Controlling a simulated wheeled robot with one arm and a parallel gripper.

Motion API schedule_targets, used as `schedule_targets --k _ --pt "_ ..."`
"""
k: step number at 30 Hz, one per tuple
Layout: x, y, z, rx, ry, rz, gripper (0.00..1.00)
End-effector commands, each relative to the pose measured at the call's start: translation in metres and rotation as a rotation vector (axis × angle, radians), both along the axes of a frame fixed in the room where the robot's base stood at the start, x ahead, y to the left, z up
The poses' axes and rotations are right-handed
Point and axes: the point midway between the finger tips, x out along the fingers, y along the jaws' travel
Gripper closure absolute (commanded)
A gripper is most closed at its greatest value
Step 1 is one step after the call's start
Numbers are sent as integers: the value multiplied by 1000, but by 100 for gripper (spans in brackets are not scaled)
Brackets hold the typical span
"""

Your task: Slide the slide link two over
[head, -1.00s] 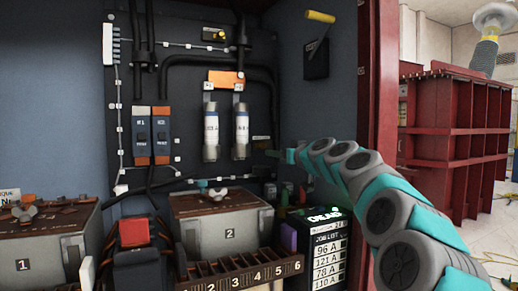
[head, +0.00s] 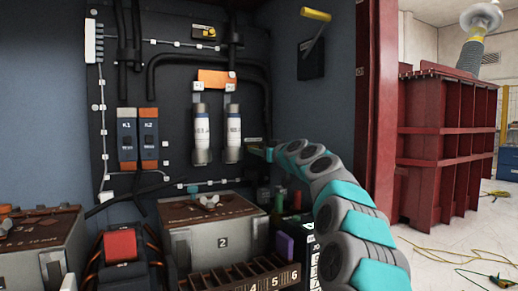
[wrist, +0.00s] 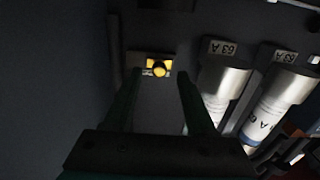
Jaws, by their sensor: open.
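In the head view my gripper (head: 256,151) is at the panel, just right of the right fuse (head: 233,135). A small labelled plate (head: 253,140) shows just above it. The knob there is hidden or too small to make out.
The left fuse (head: 202,135) stands beside the right one. Blue and orange switches (head: 127,138) are further left. A yellow-handled lever (head: 315,14) is on the right cabinet wall. Box 2 (head: 222,242) and a numbered rack (head: 250,276) are below.

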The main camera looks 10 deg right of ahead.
Motion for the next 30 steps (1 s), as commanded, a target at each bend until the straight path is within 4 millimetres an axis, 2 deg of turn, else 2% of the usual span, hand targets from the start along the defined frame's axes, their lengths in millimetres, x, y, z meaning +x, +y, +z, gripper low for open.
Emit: schedule_targets --k 7,17,30 --pt "19 5 1 -1 0 -2 44" --pt "21 6 1 2 -2 -1 44" --pt "21 6 1 1 -2 -2 91"
